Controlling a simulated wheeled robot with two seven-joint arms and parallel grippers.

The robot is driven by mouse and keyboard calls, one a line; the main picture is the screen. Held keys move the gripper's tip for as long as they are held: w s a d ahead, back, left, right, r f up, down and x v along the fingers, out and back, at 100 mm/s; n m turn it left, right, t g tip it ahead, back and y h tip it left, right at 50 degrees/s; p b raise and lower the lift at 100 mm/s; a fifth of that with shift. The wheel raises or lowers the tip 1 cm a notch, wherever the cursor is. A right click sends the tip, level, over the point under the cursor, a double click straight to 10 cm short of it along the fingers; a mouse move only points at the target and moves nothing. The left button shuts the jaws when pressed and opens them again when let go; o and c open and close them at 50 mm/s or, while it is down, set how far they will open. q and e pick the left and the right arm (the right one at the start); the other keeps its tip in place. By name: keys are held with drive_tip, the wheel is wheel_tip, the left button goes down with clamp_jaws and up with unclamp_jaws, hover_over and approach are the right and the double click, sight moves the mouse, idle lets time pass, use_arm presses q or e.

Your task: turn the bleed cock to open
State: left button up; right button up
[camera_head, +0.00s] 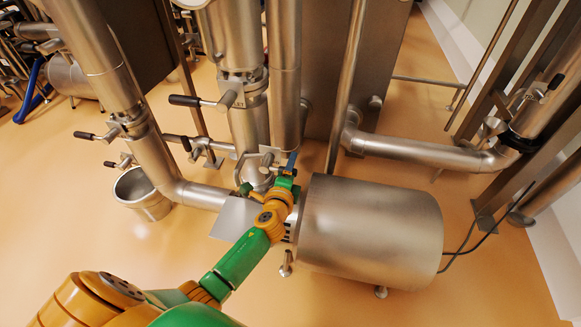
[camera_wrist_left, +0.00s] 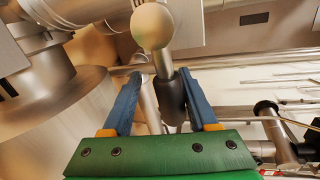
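My left gripper (camera_head: 289,163) is at the foot of the vertical steel pipes in the head view, just above the left end of a horizontal steel cylinder. In the left wrist view its two blue fingers (camera_wrist_left: 160,76) stand apart. A steel rod with a dark grip (camera_wrist_left: 170,97) shows between them, and a pale round knob (camera_wrist_left: 152,27) lies just beyond the tips. I cannot tell whether a finger touches the grip. A small valve fitting (camera_head: 258,160) sits beside the gripper, partly hidden by it. Which part is the bleed cock is not clear. My right gripper is not in view.
The big steel cylinder (camera_head: 372,232) is right of my left arm. Black-handled levers (camera_head: 200,101) stick out from the pipes at the left. An open steel pot (camera_head: 143,194) stands below them. The tan floor (camera_head: 85,220) is clear at the left front.

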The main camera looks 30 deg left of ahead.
use_arm(q)
drive_tip(key=p+v, duration=0.1)
drive_tip(key=v, duration=0.6)
drive_tip(key=shift+p, duration=0.4)
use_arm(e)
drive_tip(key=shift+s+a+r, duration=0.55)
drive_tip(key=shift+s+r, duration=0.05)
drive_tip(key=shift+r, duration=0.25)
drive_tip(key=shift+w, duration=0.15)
